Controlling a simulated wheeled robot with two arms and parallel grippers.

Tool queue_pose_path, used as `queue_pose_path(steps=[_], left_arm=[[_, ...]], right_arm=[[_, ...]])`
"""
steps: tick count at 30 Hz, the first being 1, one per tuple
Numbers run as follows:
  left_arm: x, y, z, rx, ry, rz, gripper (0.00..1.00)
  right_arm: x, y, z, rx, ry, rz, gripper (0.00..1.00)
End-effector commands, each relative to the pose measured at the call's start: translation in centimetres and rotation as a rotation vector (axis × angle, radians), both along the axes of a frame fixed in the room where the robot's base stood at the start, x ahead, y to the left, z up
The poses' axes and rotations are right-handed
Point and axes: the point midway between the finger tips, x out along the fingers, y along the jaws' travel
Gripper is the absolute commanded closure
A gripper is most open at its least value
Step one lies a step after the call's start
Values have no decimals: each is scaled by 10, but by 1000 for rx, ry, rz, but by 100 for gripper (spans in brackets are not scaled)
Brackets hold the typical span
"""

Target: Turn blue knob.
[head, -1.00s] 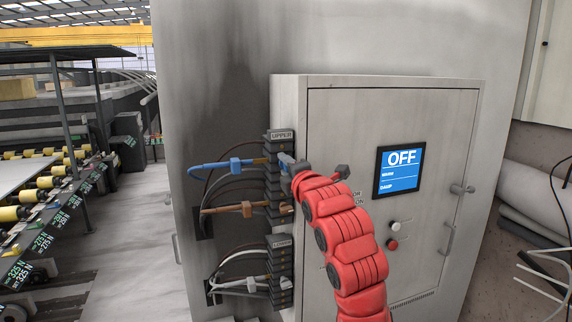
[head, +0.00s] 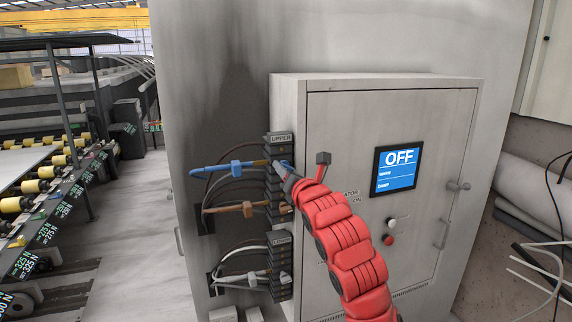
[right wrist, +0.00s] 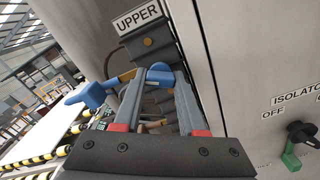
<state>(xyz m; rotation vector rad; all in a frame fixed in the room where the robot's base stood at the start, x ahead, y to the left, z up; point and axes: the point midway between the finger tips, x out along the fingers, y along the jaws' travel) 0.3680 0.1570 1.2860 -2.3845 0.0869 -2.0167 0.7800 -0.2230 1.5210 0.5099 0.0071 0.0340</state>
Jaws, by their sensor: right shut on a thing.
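The blue knob (right wrist: 160,72) sits on the upper terminal block, below the UPPER label (right wrist: 138,18). My right gripper (right wrist: 158,80) is shut on the knob, one finger on each side of it. In the head view the red right arm reaches in from below and its gripper (head: 287,175) is at the upper block, partly covering the knob. A blue cable connector (head: 230,167) runs left from the same block and also shows in the right wrist view (right wrist: 92,96). My left gripper is not in view.
The grey cabinet (head: 350,115) stands just right of the blocks, with a screen (head: 396,170) reading OFF. A brown connector (head: 235,209) and the lower block (head: 280,265) are below. Roller conveyors stand far left.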

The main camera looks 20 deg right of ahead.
Motion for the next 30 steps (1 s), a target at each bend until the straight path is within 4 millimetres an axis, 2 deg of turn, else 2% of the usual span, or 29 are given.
queue_pose_path(steps=[9,24,25,27,30], left_arm=[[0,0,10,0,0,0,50],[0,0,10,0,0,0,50],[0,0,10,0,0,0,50],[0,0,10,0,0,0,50],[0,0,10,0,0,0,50]], right_arm=[[0,0,-2,-104,3,2,100],[1,0,-4,-121,2,2,100],[1,0,-4,-121,3,1,56],[1,0,-4,-121,3,1,47],[0,0,-3,-121,1,1,47]])
